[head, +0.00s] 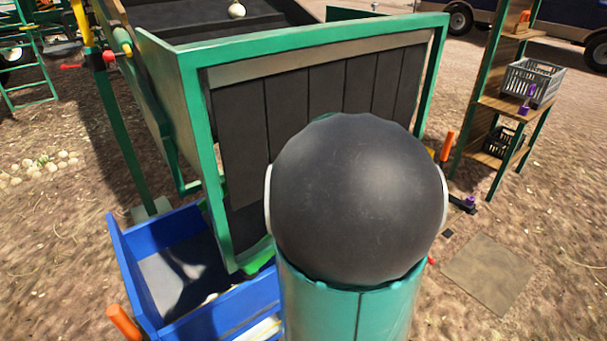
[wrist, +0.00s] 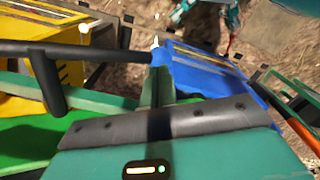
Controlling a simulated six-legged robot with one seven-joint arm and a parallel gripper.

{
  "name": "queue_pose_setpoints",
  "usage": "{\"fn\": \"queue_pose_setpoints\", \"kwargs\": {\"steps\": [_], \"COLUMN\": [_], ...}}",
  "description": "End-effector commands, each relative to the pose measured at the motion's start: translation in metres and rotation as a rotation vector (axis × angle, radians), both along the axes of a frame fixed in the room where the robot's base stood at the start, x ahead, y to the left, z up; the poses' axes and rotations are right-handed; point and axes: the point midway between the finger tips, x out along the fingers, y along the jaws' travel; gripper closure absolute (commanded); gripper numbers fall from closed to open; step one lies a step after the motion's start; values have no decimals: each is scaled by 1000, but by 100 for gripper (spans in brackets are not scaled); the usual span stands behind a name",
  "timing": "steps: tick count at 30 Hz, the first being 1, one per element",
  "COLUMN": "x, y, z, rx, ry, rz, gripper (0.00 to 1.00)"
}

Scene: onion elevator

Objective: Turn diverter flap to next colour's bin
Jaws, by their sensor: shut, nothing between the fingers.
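In the wrist view my gripper (wrist: 156,50) is shut and empty, its narrow fingers pointing up the picture. A black bar (wrist: 95,50) with a short black post runs in from the left and ends close beside the fingers; I cannot tell whether they touch. A bright green surface (wrist: 30,140) lies left of my gripper, possibly the diverter flap or its chute. A yellow bin (wrist: 70,70) is behind the bar, and a blue bin (wrist: 195,65) is beyond the fingers to the right. In the head view the blue bin (head: 120,265) sits below the hopper, beside a bright green edge (head: 258,256).
The green-framed hopper (head: 320,65) with dark slatted sides fills the upper middle. My arm hides much of its lower right. A shelf rack (head: 510,105) with crates stands at right. Onions (head: 40,168) lie on the ground at left. Bare ground is open at lower right.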

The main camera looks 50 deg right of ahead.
Motion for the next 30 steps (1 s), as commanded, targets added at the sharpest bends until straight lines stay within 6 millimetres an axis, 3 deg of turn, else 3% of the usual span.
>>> {"fn": "queue_pose_setpoints", "kwargs": {"steps": [18,30], "x": [-44,-48], "y": [10,11], "z": [46,49], "rx": [0,0], "ry": [-3,0], "rz": [-1,-1], "gripper": [100,100]}}
